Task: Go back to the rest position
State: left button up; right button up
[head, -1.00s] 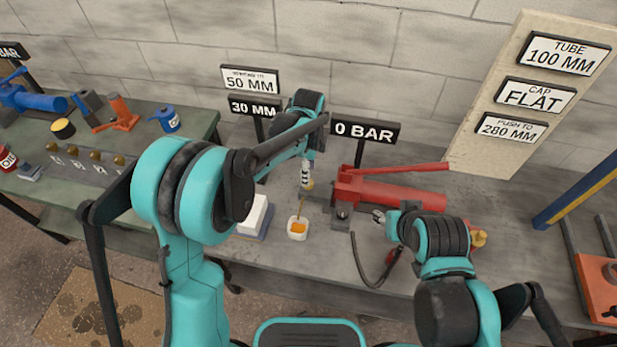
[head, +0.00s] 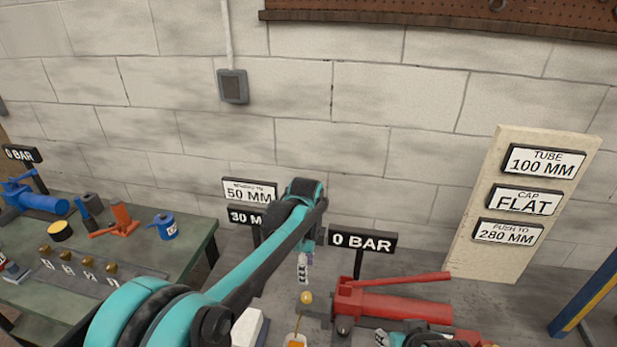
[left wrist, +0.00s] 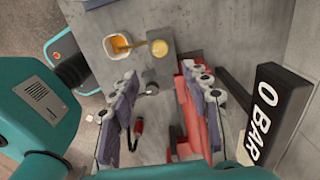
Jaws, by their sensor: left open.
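My left gripper (head: 303,268) hangs over the bench in the head view, its fingers pointing down. In the left wrist view its two fingers (left wrist: 160,75) stand wide apart with nothing between them. A round yellow knob (head: 306,297) sits just below the fingers, apart from them; it also shows in the left wrist view (left wrist: 159,48) on a grey block. My right gripper (head: 381,338) shows only in part at the bottom edge of the head view, and its jaws cannot be made out.
A red hand pump (head: 400,307) lies right of the left gripper, beside the "0 BAR" sign (head: 362,241). A white pot with orange contents and a brush (left wrist: 118,46) stands near the knob. A tilted board with labels (head: 480,240) leans at the wall. Blue and orange tools stand on the left bench.

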pick_arm(q)
jog(key=s+a+r+n+t, duration=0.3)
jog(key=s+a+n+t, duration=0.4)
jog(key=s+a+n, duration=0.9)
jog(key=s+n, duration=0.4)
jog(key=shift+s+a, duration=0.3)
dwell(1.0)
